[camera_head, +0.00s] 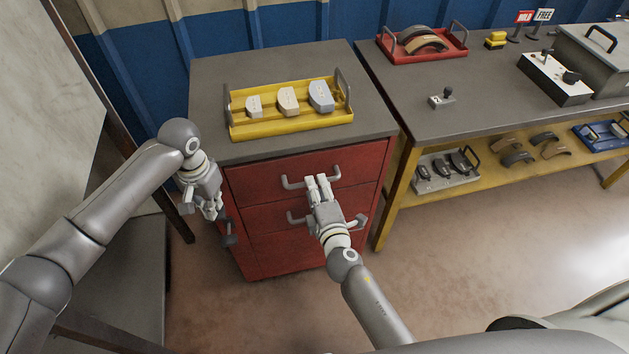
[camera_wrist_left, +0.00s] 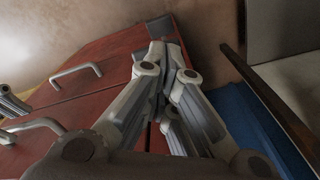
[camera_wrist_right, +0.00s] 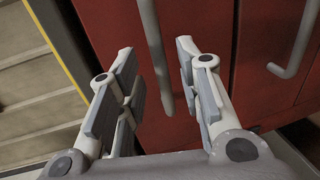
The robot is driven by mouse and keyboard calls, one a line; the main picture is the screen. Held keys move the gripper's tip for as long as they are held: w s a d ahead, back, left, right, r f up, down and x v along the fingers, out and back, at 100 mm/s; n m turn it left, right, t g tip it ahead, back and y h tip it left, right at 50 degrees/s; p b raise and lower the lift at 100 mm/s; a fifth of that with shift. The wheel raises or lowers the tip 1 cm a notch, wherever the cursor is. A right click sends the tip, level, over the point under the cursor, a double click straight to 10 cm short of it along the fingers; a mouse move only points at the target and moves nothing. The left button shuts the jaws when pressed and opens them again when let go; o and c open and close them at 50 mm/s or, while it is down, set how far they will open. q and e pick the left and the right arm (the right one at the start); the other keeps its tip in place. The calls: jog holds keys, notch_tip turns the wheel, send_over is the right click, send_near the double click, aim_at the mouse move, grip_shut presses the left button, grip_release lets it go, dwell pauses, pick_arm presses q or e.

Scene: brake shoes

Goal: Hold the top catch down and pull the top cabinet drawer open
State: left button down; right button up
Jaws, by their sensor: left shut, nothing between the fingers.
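The red cabinet (camera_head: 265,255) has stacked drawers with grey bar handles. The top drawer (camera_head: 260,182) looks closed. My right gripper (camera_head: 318,180) is open at the top drawer's handle (camera_head: 290,184); in the right wrist view a handle bar (camera_wrist_right: 154,50) runs between its spread fingers (camera_wrist_right: 155,85). My left gripper (camera_head: 213,211) is shut and empty, pointing down by the cabinet's left front edge. In the left wrist view its closed fingers (camera_wrist_left: 165,50) are beside the red drawer fronts. A dark catch-like part (camera_head: 229,238) shows just below it; the top catch is not clearly visible, probably behind that gripper.
A yellow tray (camera_head: 290,127) with several brake pads sits on the cabinet top. A workbench (camera_head: 440,125) to the right bears a red tray (camera_head: 392,52) and a control box (camera_head: 550,82). A grey panel (camera_head: 45,110) stands left. The floor before the cabinet is clear.

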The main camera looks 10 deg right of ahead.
jog(key=shift+x, duration=1.7)
jog(key=shift+c, duration=0.2)
grip_shut()
